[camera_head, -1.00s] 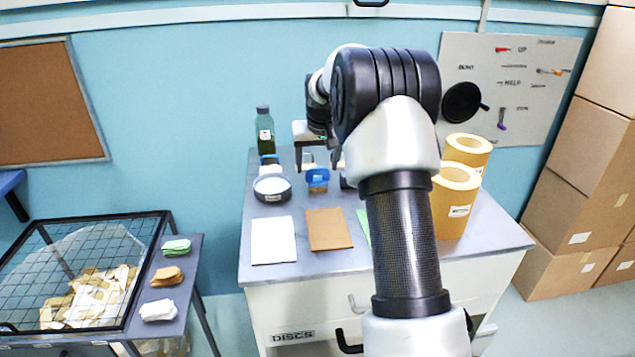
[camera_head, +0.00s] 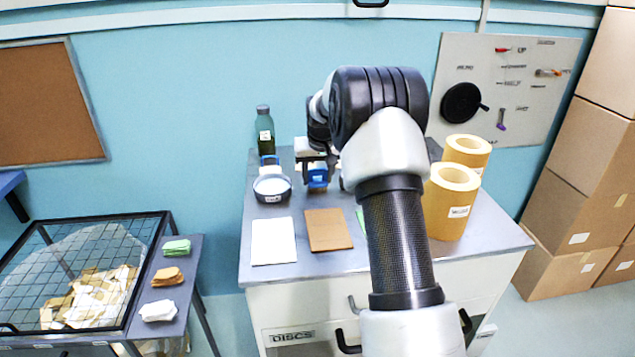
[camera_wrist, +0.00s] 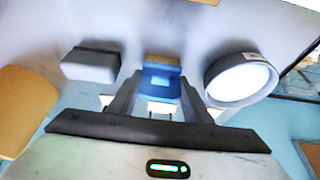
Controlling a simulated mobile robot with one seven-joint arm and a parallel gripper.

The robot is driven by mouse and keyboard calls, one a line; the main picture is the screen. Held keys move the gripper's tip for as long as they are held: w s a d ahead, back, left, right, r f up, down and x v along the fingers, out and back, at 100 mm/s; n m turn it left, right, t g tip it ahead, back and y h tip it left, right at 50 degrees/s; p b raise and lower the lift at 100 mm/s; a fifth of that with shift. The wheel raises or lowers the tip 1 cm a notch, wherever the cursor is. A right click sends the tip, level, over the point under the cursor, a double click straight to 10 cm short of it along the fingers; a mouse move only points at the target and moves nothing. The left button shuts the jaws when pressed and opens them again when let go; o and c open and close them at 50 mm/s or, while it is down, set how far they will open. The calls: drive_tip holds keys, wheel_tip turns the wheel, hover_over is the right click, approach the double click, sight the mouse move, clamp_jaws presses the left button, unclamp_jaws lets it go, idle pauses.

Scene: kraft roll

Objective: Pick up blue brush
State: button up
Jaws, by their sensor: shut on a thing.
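The blue brush (camera_head: 317,180) is on the grey worktop, just right of a round dish, partly hidden by my gripper (camera_head: 318,170) in the head view. In the wrist view the brush (camera_wrist: 160,84) shows a blue body with a tan end, between the two fingers. My gripper (camera_wrist: 161,98) is shut on it. I cannot tell whether the brush still touches the worktop.
The round white dish with a dark rim (camera_head: 271,189) is close on one side; a grey block (camera_wrist: 90,66) is on the other. A green bottle (camera_head: 265,131) stands behind. White (camera_head: 273,241) and brown (camera_head: 328,230) sheets lie in front. Kraft rolls (camera_head: 450,205) stand right.

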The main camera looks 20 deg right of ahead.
sight(317, 170)
wheel_tip(317, 170, up, 10)
drive_tip(key=shift+r, duration=0.1)
drive_tip(key=o, duration=0.5)
drive_tip(key=shift+c, duration=0.2)
drive_tip(key=c, duration=0.3)
